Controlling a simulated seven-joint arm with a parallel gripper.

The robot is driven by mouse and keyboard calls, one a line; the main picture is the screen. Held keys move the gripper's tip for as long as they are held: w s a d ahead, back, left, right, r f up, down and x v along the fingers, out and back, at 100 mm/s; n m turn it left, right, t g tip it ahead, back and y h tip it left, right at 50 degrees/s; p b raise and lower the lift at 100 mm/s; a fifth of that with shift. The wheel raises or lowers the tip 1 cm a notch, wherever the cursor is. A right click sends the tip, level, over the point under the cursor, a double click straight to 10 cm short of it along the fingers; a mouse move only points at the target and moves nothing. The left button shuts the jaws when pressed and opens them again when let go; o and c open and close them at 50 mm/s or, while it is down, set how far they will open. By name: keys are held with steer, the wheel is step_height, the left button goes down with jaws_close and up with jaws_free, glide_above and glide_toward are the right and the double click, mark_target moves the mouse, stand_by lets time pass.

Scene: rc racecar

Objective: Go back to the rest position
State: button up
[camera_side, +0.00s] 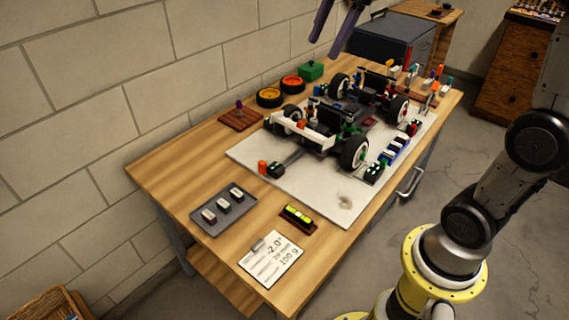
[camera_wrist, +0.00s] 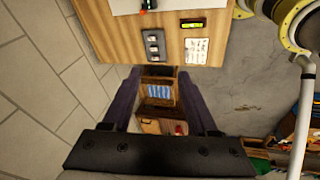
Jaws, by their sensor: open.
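My gripper (camera_side: 335,27) shows at the top edge of the side view, with two purple fingers apart and nothing between them. It is in the air above the back part of the workbench (camera_side: 165,176), clear of the racecar. The wrist view shows the gripper (camera_wrist: 168,90) too, with its dark fingers spread wide and empty. The white and black racecar (camera_side: 320,138) stands on a pale board (camera_side: 335,205) on the bench. In the wrist view only the bench's front end (camera_wrist: 110,35) shows, and the car is out of view.
Two wheels with orange and yellow rims (camera_side: 268,97) and a green box (camera_side: 311,70) lie behind the car. A grey tray (camera_side: 223,208), a level (camera_side: 299,217) and a note card (camera_side: 270,259) lie at the front. A brick wall (camera_side: 70,100) runs along the left.

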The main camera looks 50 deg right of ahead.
steer(key=s+a+m+t, duration=0.1)
steer(key=s+a+m, duration=0.1)
steer(key=s+a, duration=0.35)
steer(key=s+d+f+m+t+h, duration=0.1)
steer(key=s+f+m+h, duration=0.1)
steer(key=s+f+m, duration=1)
steer(key=shift+s+d+f+m, duration=0.3)
steer(key=shift+s+f+m, duration=0.05)
steer(key=shift+s+m, duration=0.55)
